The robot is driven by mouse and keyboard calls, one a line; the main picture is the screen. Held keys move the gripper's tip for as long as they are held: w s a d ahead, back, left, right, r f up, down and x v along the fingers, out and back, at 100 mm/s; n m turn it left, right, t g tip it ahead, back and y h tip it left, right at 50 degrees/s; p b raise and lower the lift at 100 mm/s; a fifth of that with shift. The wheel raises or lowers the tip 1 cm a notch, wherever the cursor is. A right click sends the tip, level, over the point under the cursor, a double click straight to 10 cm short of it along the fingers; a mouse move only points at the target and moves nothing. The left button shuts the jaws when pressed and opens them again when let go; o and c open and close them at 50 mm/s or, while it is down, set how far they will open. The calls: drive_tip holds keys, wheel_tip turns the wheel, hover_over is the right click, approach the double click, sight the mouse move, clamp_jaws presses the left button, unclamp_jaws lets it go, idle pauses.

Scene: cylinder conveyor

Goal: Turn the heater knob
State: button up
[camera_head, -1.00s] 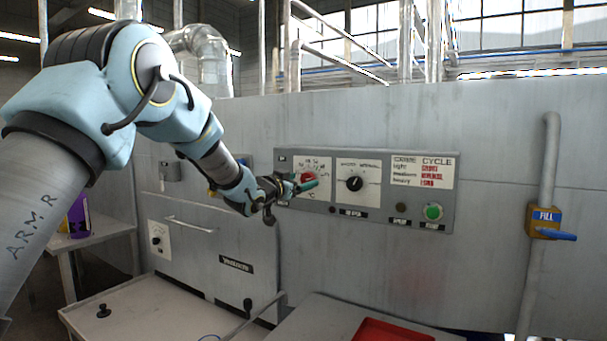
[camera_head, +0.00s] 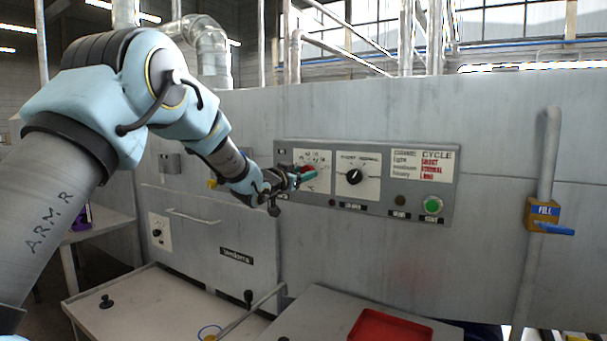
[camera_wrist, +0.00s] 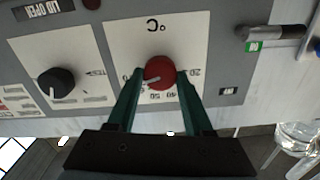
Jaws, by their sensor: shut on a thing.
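The heater knob is a round red knob (camera_wrist: 159,72) on a white dial plate marked °C, with numbers around it. In the wrist view my gripper (camera_wrist: 160,78) has its two green fingers on either side of the red knob, shut on it. A pale pointer mark shows on the knob's face. In the head view my gripper (camera_head: 300,174) reaches the left dial of the grey control panel (camera_head: 375,209), and the red knob (camera_head: 307,169) is partly hidden behind the fingers.
A black knob (camera_head: 354,177) sits on the plate beside the red one, and a green button (camera_head: 432,205) is at the panel's right. A pipe with a blue-handled valve (camera_head: 545,215) stands further right. A red tray (camera_head: 390,327) lies on the lower surface in front.

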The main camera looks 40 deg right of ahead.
clamp_jaws()
drive_tip(key=shift+n, duration=0.3)
drive_tip(key=n+b, duration=0.1)
drive_tip(key=n, duration=0.2)
drive_tip(key=shift+w, duration=0.1)
drive_tip(key=shift+n+b, duration=0.45)
drive_tip(key=shift+n, duration=1.95)
drive_tip(key=o, duration=0.9)
unclamp_jaws()
